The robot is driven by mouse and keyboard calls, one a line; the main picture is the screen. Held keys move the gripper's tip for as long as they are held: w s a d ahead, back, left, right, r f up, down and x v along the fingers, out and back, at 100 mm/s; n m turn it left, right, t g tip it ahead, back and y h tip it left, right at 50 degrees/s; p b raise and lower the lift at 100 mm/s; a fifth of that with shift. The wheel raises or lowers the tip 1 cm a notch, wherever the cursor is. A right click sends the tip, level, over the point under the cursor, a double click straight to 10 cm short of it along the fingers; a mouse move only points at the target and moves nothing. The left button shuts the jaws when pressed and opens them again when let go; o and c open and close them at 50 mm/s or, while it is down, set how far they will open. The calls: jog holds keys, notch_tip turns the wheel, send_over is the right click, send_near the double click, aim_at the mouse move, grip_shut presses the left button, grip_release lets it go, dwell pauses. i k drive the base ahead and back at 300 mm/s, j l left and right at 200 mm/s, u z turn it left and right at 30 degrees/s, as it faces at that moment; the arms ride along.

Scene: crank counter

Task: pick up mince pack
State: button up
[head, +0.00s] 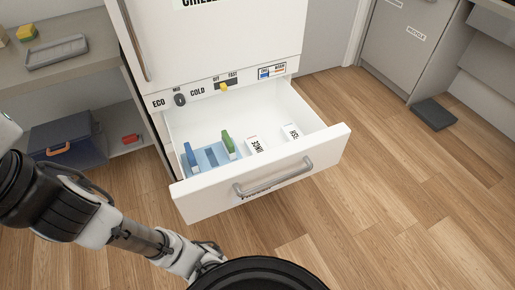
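The mince pack (257,146) is a small white pack with dark lettering that seems to read MINCE. It stands in the open bottom drawer (330,141) of a white fridge, right of a green item. A similar white pack (292,132), whose label seems to read FISH, stands to its right with a gap between them. My arm reaches in from the left edge and runs low in front of the drawer. Its far end passes down toward my dark round body part at the bottom, and the gripper fingers are not visible. Nothing of mine touches the mince pack.
A blue holder (208,157) in the drawer's left part bears a blue item (190,156) and a green item (228,144). The drawer handle (273,179) sticks out in front. A shelf unit (75,67) stands left. Wooden floor (400,170) is clear to the right.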

aim_at(254, 144)
jog(key=i+l, duration=0.1)
jog(key=i, duration=0.5)
jog(key=i+l+u, duration=0.1)
jog(key=i, duration=0.5)
